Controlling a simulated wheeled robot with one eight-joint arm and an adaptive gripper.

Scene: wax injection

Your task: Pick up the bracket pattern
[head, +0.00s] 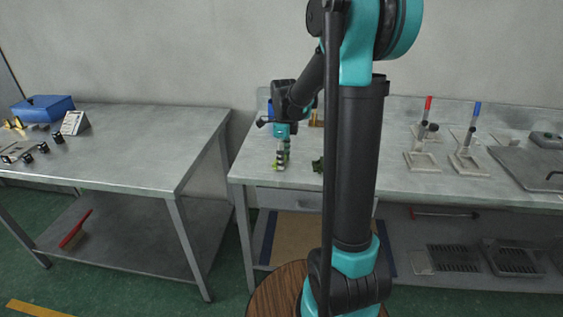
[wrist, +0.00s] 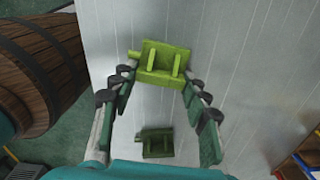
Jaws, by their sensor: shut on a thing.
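A yellow-green bracket pattern (wrist: 163,62), a flat plate with two upright ribs and a stub at its left, sits between the fingertips of my gripper (wrist: 158,82) in the wrist view. My gripper is shut on it. In the head view my gripper (head: 283,155) points down at the left part of the right-hand metal table, with a small bit of yellow-green (head: 278,167) at its tips. Whether the bracket touches the tabletop is not clear. A second, dark green bracket-shaped piece (wrist: 155,143) lies on the table nearby; it also shows in the head view (head: 317,164).
The right-hand table (head: 390,182) carries two clamp-like stands with red (head: 427,107) and blue (head: 475,112) handles and a flat metal plate. A left table (head: 140,150) holds a blue bin (head: 43,107) and small parts. A wooden barrel (wrist: 40,65) stands beside the table edge.

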